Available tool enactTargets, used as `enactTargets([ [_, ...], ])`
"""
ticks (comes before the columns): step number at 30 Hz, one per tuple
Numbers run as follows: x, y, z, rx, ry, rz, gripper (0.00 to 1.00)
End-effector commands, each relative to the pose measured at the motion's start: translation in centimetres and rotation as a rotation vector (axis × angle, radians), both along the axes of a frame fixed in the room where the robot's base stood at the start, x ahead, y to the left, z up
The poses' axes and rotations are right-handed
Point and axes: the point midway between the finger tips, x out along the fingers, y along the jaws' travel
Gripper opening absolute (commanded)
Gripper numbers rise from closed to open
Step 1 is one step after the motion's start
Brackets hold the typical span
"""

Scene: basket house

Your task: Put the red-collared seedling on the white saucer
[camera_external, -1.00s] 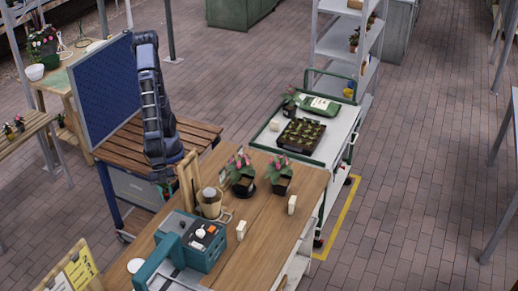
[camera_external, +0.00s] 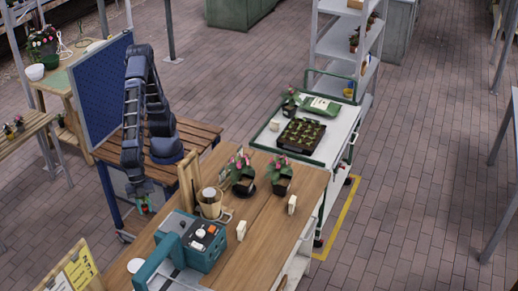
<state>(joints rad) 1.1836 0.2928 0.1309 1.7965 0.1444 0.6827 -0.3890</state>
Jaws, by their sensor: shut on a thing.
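My gripper (camera_external: 141,194) hangs at the left end of the wooden table, pointing down. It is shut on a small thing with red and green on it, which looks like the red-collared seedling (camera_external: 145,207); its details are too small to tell. The seedling is held in the air, beyond the table's left edge in the picture. A small white round thing, seemingly the white saucer (camera_external: 136,265), lies at the table's near left corner, below my gripper in the picture and apart from it.
A teal and grey machine (camera_external: 190,243) stands right of the saucer. A yellow notice board (camera_external: 75,273) stands at the near left.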

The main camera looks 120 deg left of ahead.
Motion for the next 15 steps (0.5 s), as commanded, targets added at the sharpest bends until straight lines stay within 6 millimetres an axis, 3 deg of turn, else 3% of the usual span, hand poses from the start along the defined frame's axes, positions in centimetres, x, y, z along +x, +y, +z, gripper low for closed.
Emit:
enactTargets([
  [1, 0.1, -1.9, -0.1, 0.000, 0.000, -0.004, 0.05],
  [6, 0.0, -7.3, -0.3, -0.001, 0.004, -0.011, 0.05],
  [10, -0.2, -10.4, -0.5, -0.004, 0.009, -0.015, 0.05],
  [15, -0.4, -12.6, -0.6, -0.008, 0.013, -0.016, 0.05],
])
